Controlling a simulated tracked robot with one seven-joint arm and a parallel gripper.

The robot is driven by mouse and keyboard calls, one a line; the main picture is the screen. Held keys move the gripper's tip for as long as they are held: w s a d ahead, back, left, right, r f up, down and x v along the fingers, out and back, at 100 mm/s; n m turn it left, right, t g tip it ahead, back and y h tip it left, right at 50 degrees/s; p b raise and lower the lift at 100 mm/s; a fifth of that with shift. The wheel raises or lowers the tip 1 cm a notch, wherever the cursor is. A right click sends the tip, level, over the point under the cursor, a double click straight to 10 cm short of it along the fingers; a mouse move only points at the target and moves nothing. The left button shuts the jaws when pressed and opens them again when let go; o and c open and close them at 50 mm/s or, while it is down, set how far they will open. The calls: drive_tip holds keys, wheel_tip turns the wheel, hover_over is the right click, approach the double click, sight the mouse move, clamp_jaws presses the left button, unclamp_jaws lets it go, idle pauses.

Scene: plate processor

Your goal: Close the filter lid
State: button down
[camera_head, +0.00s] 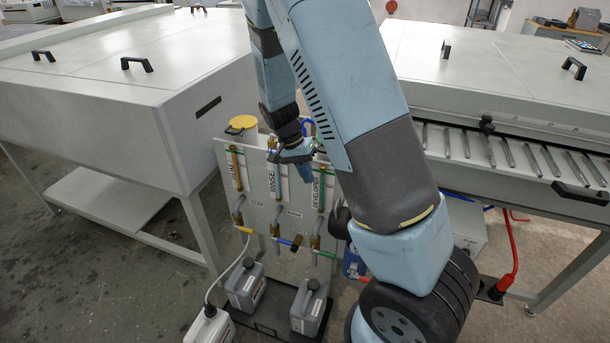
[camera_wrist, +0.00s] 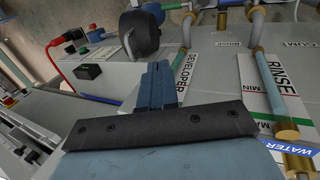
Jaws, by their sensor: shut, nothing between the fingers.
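A dark round cap, which looks like the filter lid (camera_head: 339,219), is partly hidden behind my arm in the head view. Below it is a blue canister (camera_head: 353,264), mostly hidden by my arm and wheels. In the wrist view the black lid (camera_wrist: 140,36) looks tilted on its side, with a bit of blue canister (camera_wrist: 154,11) behind it. My gripper (camera_head: 305,176) is at the upper part of the valve panel, above and left of the lid. In the wrist view its blue fingers (camera_wrist: 159,70) are together and empty, apart from the lid.
The grey valve panel (camera_head: 262,213) carries RINSE and DEVELOPER pipes close to my gripper. Jugs (camera_head: 245,285) stand on the floor tray below. A yellow-lidded container (camera_head: 241,124) is behind the panel. Large machines stand left (camera_head: 100,75) and right (camera_head: 480,75).

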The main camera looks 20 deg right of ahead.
approach(336, 218)
drive_tip(key=w+a+f, duration=0.2)
drive_tip(key=w+f, duration=0.2)
drive_tip(key=shift+s+d+r, duration=0.1)
drive_tip(key=shift+s+d, duration=0.4)
drive_tip(key=shift+d, duration=0.35)
drive_tip(key=shift+s+d+r, duration=0.1)
drive_tip(key=shift+s+d, duration=0.35)
drive_tip(key=shift+d, duration=0.4)
